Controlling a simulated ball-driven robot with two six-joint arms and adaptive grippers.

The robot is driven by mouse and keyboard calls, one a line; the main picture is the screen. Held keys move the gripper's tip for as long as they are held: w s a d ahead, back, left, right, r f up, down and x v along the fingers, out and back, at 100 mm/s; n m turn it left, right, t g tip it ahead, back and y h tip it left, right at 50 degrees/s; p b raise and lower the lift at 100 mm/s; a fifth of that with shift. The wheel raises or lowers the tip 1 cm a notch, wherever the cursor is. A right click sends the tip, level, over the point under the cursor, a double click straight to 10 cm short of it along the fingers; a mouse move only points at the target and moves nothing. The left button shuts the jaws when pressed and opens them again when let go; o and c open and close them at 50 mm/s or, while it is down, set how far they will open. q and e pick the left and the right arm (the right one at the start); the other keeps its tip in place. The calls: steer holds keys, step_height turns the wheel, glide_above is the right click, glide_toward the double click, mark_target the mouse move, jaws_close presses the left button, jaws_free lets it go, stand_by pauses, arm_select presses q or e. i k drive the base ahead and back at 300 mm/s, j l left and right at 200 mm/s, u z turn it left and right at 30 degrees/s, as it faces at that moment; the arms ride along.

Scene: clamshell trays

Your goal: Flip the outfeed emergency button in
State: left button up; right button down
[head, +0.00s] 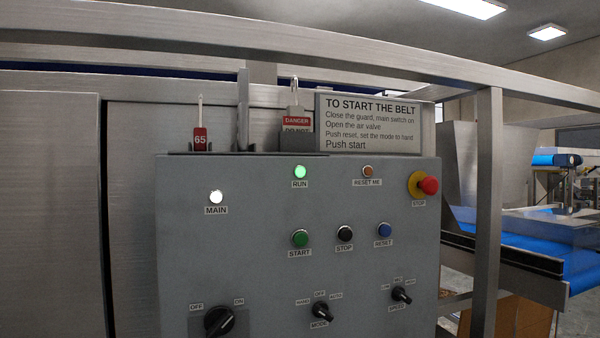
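A red mushroom-head emergency button (428,185) on a yellow base sits at the upper right of the grey control panel (260,205) in the head view, with a label reading STOP under it. Its red head stands out from the panel face. I cannot tell whether this is the outfeed button; no outfeed label is legible. Neither of my grippers shows in the head view.
The panel carries a green start button (300,238), black stop button (345,234), blue reset button (385,230), and rotary switches. RUN (300,171) and MAIN (216,197) lamps are lit. A steel post (487,210) and blue conveyor belt (550,240) stand to the right.

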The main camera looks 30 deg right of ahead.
mark_target(429, 185)
steer(key=z, duration=1.7)
